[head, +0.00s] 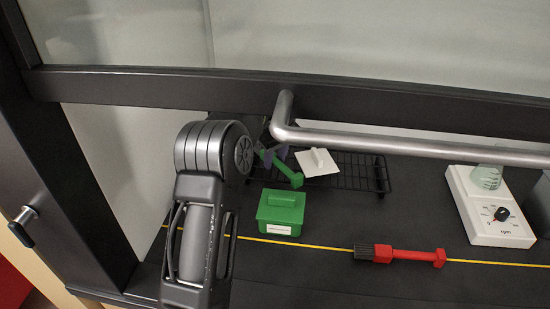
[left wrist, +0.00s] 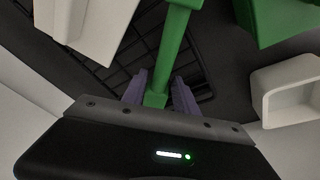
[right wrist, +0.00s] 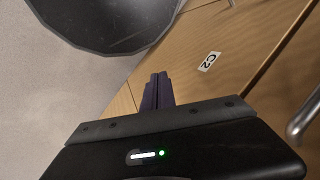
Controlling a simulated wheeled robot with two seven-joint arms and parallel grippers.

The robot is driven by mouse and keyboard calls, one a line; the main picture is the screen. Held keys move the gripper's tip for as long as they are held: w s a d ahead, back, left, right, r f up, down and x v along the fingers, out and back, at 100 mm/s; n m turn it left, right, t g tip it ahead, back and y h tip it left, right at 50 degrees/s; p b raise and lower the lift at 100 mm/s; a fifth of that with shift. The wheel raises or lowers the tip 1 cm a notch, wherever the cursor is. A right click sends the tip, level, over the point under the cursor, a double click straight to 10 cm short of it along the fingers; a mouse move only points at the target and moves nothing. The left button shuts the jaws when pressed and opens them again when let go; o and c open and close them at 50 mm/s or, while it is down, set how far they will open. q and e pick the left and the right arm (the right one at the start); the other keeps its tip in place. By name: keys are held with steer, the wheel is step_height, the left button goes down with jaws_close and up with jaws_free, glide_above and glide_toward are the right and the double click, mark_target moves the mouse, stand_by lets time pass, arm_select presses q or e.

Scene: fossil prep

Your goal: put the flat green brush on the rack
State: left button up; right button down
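The green brush (head: 287,172) is at the left end of the black wire rack (head: 345,172). In the left wrist view its green handle (left wrist: 180,45) runs up from between the purple fingers, and its far end is out of frame. My left gripper (head: 275,153) is shut on the brush handle; the fingers (left wrist: 158,98) lie on both sides of it. I cannot tell whether the brush touches the rack wires. My right gripper (right wrist: 157,92) is shut and empty, away from the rack.
A green lidded box (head: 281,212) stands in front of the rack. A white piece with a raised grip (head: 317,162) is at the rack. A red brush (head: 405,254) lies at the yellow line. A white rpm device (head: 490,210) stands right. A grey bar (head: 400,143) crosses above.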

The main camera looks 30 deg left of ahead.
mark_target(279, 165)
arm_select(q)
steer(key=o, duration=0.3)
steer(key=shift+o, duration=0.2)
steer(key=shift+r, duration=0.15)
steer(key=v, duration=1.2)
steer(key=shift+b, duration=0.45)
